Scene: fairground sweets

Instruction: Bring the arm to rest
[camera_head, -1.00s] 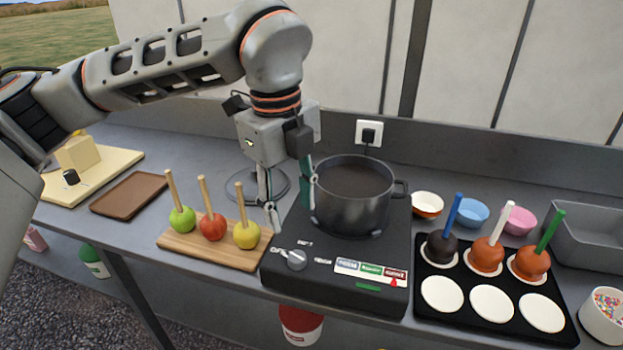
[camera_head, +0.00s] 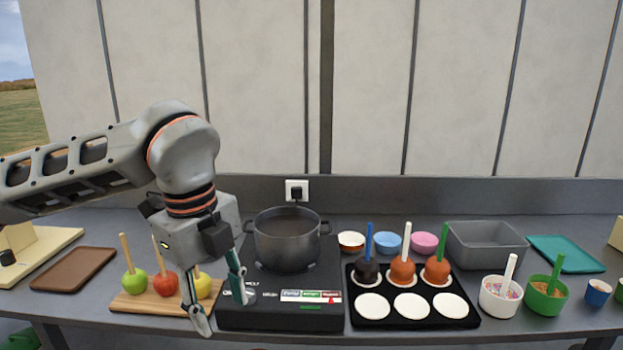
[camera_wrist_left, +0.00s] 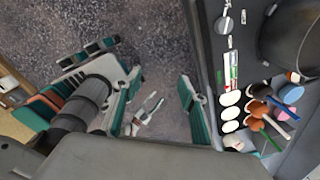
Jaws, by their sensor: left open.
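My left gripper (camera_head: 222,305) is open and empty, its fingers pointing down near the front edge of the worktop. In the head view it overlaps the left end of the black hob (camera_head: 275,318) and partly covers the hob's knob and the yellow apple (camera_head: 203,286). In the left wrist view, the fingers of my left gripper (camera_wrist_left: 158,105) stand apart with gravel ground between them. The hob's front edge lies to their right there.
A dark pot (camera_head: 287,240) stands on the hob. Apples on sticks stand on a wooden board (camera_head: 150,303) at left. A black tray (camera_head: 405,319) holds three coated apples at right. Bowls and a grey bin (camera_head: 487,247) stand further right. Gravel (camera_wrist_left: 160,40) shows below the worktop.

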